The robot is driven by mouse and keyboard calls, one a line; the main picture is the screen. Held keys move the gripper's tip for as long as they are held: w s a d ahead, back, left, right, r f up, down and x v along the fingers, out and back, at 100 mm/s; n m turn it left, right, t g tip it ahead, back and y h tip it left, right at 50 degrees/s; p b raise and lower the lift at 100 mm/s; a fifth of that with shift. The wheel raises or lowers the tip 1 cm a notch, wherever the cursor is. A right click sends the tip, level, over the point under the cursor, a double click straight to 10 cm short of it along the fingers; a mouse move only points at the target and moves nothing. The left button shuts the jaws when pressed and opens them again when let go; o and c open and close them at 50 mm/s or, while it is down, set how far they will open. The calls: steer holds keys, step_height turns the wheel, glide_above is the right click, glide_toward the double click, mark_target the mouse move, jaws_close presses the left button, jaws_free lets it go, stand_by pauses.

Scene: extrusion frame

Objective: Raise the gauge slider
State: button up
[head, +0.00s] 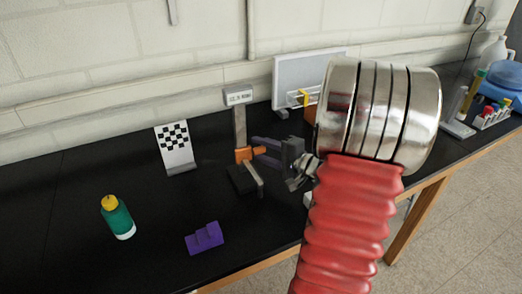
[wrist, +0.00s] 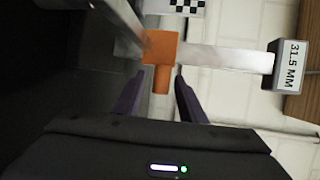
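The gauge has an orange slider (head: 243,155) on an upright metal column (head: 239,125), low on it, just above the dark base (head: 240,180). My gripper (head: 258,151) reaches in from the right at the slider's height. The wrist view lies sideways: the orange slider (wrist: 160,47) has a short orange tab (wrist: 161,79) pointing toward my gripper (wrist: 156,82). The two purple fingers stand apart on either side of the tab, with gaps showing. The column (wrist: 225,57) runs right to a display head (wrist: 289,65) reading 31.5 MM.
A checkered panel (head: 174,147) stands left of the gauge. A teal bottle (head: 117,218) and a purple block (head: 204,238) are on the black bench (head: 70,185) in front. A whiteboard (head: 298,75) stands behind on the right. A metal bar (head: 251,180) juts forward at the gauge's base.

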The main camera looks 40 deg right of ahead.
jaws_close()
stand_by(0.5)
